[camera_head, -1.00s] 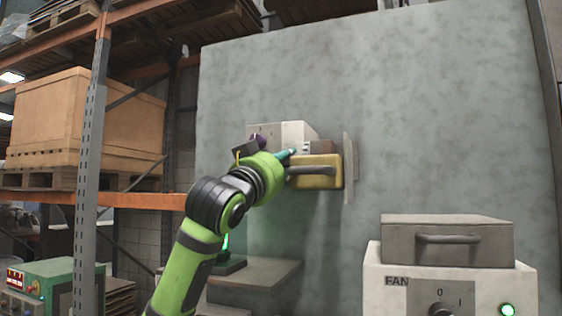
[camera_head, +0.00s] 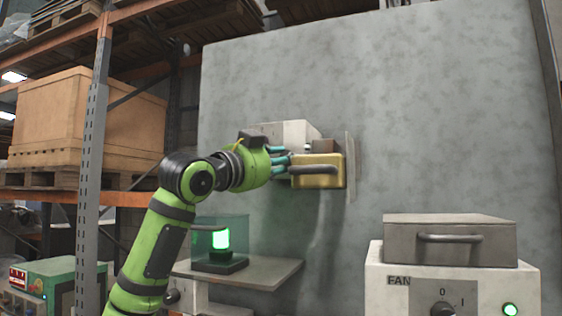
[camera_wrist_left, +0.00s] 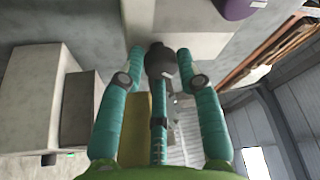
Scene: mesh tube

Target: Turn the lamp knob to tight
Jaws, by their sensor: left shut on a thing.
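My left gripper (camera_head: 286,161) reaches in from the left, with its teal fingers at the wall-mounted pale box (camera_head: 297,132). In the left wrist view, the fingers (camera_wrist_left: 160,75) are closed around a dark grey rounded knob (camera_wrist_left: 159,58), in front of the same pale box (camera_wrist_left: 185,17). The knob's markings are not visible, and the head view does not show it clearly behind the fingers. A lamp glowing green (camera_head: 220,239) stands in a clear case on the shelf at lower centre-left. My right gripper is not in view.
A yellow box with a dark handle (camera_head: 318,178) is right beside the fingers. A purple object (camera_wrist_left: 238,8) is at the top of the wrist view. A FAN box (camera_head: 400,297) with a knob and a grey lidded case stands at lower right. A wooden crate (camera_head: 50,125) sits on the left rack.

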